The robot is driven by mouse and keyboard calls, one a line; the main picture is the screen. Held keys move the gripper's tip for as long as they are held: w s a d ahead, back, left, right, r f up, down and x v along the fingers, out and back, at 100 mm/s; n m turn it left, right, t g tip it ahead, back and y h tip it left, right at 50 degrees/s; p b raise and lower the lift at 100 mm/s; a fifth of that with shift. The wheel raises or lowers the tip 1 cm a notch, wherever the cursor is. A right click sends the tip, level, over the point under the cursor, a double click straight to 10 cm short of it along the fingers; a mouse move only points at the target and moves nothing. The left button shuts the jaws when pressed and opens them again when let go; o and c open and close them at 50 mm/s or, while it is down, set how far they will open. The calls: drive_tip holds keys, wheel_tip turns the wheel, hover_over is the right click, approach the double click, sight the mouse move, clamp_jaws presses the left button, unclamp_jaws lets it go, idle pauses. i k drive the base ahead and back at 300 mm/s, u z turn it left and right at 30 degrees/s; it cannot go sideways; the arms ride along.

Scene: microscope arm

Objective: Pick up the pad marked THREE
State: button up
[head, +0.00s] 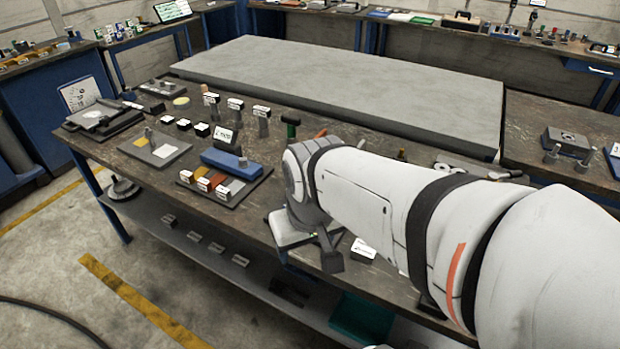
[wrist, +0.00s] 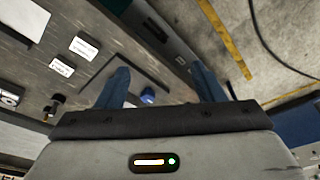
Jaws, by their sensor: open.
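Several pads with white labels stand in a row on a dark tray (head: 250,188) in the head view. An amber pad (head: 205,177) and a rust-coloured pad (head: 218,180) show among them. The lettering is too small to read, so I cannot tell which is marked THREE. My gripper (wrist: 160,88) is open in the wrist view, its two blue fingers apart with nothing held between them. In the head view my arm's end is over the bench's front edge, right of the tray and apart from it.
A blue block (head: 231,163) lies at the tray's back. Small labelled blocks and upright labelled pieces stand behind it on the bench. A large grey slab (head: 340,85) lies beyond. In the wrist view, a blue round knob (wrist: 148,96) shows beyond the fingers, near yellow floor stripes.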

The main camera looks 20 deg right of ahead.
sight(360, 251)
drive_tip(key=z, duration=2.3)
drive_tip(key=k, duration=1.2)
drive_tip(key=u, duration=1.05)
drive_tip(key=i, duration=1)
